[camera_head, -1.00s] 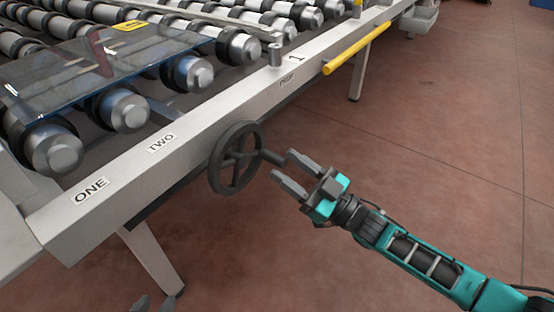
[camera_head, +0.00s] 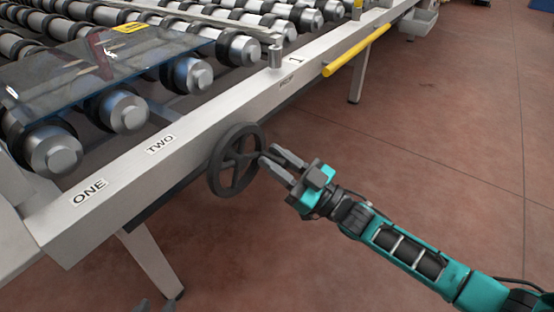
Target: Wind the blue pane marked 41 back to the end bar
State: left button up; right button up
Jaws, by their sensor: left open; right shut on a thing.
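The bluish glass pane (camera_head: 130,58) lies on the rollers at upper left. A yellow label (camera_head: 131,28) is at its far edge; its print is too small to read. A dark handwheel (camera_head: 236,160) stands at the side of the frame rail, its handle pointing right. My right gripper (camera_head: 275,165) is shut on the wheel's handle, which its fingers largely hide. Only the fingertips of my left gripper (camera_head: 156,305) show at the bottom edge, apart and empty, beside a frame leg. I cannot tell which part is the end bar.
The pale rail (camera_head: 205,135) carries labels ONE (camera_head: 89,191) and TWO (camera_head: 160,144). A short post (camera_head: 275,56) stands on it. A yellow bar (camera_head: 357,50) juts along the rail further back.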

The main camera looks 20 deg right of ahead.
grip_shut()
